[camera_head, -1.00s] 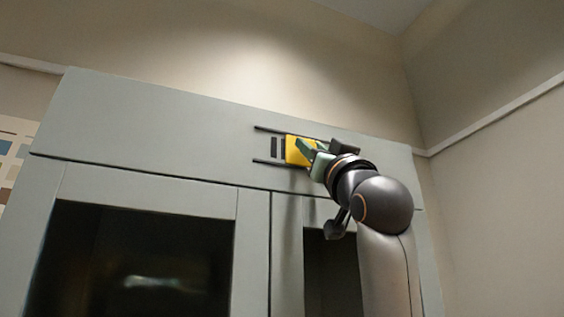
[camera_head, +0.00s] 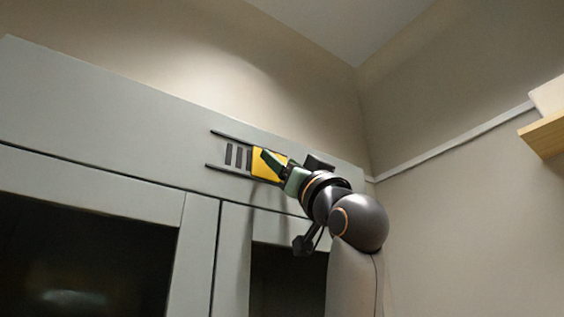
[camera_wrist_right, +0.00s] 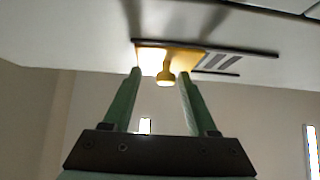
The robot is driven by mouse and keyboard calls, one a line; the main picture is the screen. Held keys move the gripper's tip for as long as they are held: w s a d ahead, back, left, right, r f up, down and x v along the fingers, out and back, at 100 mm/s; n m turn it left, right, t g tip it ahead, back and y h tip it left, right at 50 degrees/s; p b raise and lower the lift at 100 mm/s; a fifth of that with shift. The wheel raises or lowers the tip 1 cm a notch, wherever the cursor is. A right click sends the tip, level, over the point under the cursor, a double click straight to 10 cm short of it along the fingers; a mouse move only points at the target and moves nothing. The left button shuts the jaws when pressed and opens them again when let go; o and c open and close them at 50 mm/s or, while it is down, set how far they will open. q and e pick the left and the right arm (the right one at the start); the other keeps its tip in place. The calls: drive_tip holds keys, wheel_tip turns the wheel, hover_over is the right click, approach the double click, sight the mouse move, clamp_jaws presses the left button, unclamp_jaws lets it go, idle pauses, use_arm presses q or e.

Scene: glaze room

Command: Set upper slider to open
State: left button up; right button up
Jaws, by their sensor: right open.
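The upper slider is a yellow plate (camera_head: 258,165) between two dark horizontal rails on the grey cabinet's top panel (camera_head: 110,118). It sits toward the rails' right part, with several dark bars (camera_head: 238,157) exposed to its left. In the right wrist view the yellow plate (camera_wrist_right: 195,57) carries a round knob (camera_wrist_right: 165,76). My right gripper (camera_head: 280,170) is at the slider and covers its right part in the head view. Its green fingers (camera_wrist_right: 160,84) are open, one on each side of the knob; I cannot tell whether either touches it. My left gripper is not in view.
Below the panel are dark cabinet openings (camera_head: 85,255) in grey frames. A side wall with a pale rail (camera_head: 450,143) stands at the right, with a wooden shelf (camera_head: 543,135) at the far right edge.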

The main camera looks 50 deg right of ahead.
drive_tip(key=shift+a+f, duration=0.1)
drive_tip(key=b+v, duration=0.6)
drive_tip(key=v, duration=0.6)
drive_tip(key=shift+s, duration=0.2)
drive_tip(key=shift+f, duration=0.15)
